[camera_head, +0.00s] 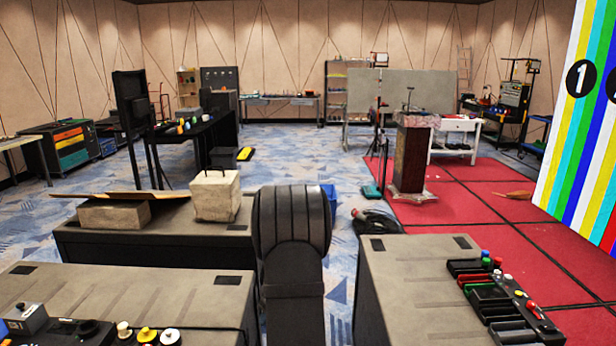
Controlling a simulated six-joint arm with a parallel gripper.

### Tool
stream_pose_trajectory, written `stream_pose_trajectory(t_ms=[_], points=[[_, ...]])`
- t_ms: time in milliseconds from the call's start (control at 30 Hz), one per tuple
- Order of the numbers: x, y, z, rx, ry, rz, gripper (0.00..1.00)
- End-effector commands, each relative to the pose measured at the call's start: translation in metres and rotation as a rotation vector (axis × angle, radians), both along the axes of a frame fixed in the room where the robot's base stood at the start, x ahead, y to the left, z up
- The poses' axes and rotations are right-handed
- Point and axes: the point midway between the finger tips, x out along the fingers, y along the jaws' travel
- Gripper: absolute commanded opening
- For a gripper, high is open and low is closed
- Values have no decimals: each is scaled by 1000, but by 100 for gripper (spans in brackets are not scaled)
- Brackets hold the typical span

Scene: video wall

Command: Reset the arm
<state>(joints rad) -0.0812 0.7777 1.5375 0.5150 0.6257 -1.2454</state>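The task names only my arm. I cannot make out my gripper or its fingertips anywhere in this view, so whether it is open or shut does not show. A dark, ribbed, rounded shape stands upright at the bottom centre, between the nearby grey-topped cases. I cannot tell whether it is a chair or a part of me.
A grey-topped case (130,291) lies at the front left, another (415,285) at the front right with a tray of small tools (492,292). A striped video wall (590,140) rises at right. Carpet is clear mid-room.

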Motion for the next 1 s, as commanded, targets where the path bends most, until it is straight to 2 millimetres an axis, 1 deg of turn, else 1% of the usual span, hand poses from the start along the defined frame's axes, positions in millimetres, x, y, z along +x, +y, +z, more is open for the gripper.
stream_pose_trajectory(t_ms=[33, 200, 433, 700, 1000], points=[[-2, -7, 1, 0, -1, -48, 48], [-9, -25, 1, 0, 0, -200, 48], [-17, -46, 2, -1, -2, -380, 48], [-27, -66, 4, -1, -1, -553, 48], [-35, -81, 5, -2, -1, -687, 48]])
